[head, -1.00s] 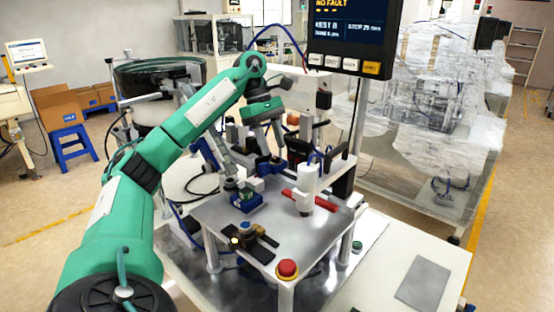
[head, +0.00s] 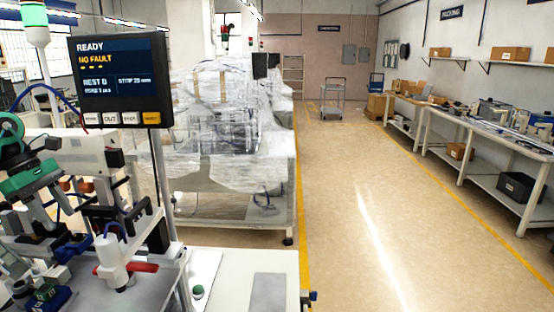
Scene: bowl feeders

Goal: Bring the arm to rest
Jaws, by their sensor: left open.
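My left gripper (head: 42,232) is at the left edge of the head view, below my green wrist. It is open, and its fingers point down above the metal work plate of the bowl feeder station (head: 85,296). Small grey and blue parts crowd around it, so its exact fingertips are hard to make out. I see nothing held in it. Most of my left arm is cut off by the left edge. My right gripper is not in view.
A white cylinder unit (head: 113,265) with a red bar stands right of the gripper. A control display (head: 120,80) reads READY and NO FAULT. Wrapped machinery (head: 225,130) stands behind. The floor aisle (head: 350,220) is clear; a bench (head: 480,125) lines the right wall.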

